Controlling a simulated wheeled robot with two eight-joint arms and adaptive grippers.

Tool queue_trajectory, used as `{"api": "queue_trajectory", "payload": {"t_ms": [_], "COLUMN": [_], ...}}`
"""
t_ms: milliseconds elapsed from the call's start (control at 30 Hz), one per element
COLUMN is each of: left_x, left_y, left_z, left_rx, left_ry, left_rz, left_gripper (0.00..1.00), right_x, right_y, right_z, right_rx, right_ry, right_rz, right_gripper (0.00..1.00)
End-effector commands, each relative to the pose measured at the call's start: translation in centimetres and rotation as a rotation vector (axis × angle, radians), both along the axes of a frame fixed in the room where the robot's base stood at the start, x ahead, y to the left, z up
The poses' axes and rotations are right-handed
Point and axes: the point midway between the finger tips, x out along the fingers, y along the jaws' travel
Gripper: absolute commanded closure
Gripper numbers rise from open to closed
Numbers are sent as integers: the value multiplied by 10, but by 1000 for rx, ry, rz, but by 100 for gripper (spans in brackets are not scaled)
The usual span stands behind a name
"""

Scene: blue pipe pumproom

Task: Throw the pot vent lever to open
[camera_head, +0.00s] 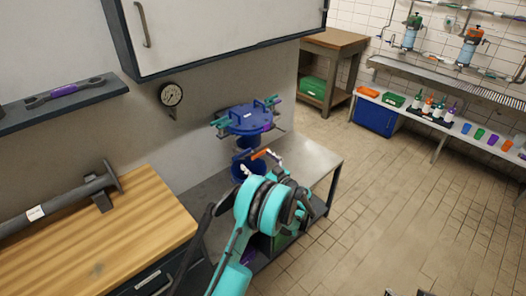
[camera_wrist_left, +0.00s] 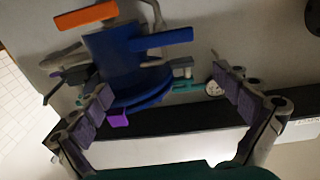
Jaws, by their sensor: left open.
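The blue pot (camera_head: 250,120), with a round flanged lid and teal clamps, stands on a grey metal bench against the wall. Below the lid, an orange lever (camera_head: 261,154) sticks out at the pot's front. In the left wrist view the orange lever (camera_wrist_left: 86,14) is at the upper left, beside a blue handle (camera_wrist_left: 165,38) and the blue body. My left gripper (camera_wrist_left: 160,80) is open and empty, its fingers either side of the pot in the picture, apart from the lever. Small dark tips at the bottom edge may be my right gripper (camera_head: 405,292).
A pressure gauge (camera_head: 171,95) is on the wall left of the pot. A wall cabinet (camera_head: 220,30) overhangs the area. A wooden worktop (camera_head: 150,215) with a grey pipe stands left. The tiled floor (camera_head: 390,200) at right is clear.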

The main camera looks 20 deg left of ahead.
Motion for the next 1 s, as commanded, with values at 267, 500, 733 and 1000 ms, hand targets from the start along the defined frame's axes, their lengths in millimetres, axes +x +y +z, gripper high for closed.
{"api": "queue_trajectory", "payload": {"t_ms": [267,500,733,1000], "left_x": [-4,11,20,20], "left_y": [21,58,76,77], "left_z": [-27,-27,-25,-24], "left_rx": [-23,-23,-22,-23], "left_ry": [40,38,37,37], "left_rz": [61,59,56,55], "left_gripper": [0,0,0,0], "right_x": [0,0,0,0], "right_y": [0,0,0,0], "right_z": [-4,-16,-20,-19], "right_rx": [0,0,0,0], "right_ry": [0,0,0,0], "right_rz": [0,0,0,0], "right_gripper": [60,60,60,60]}}
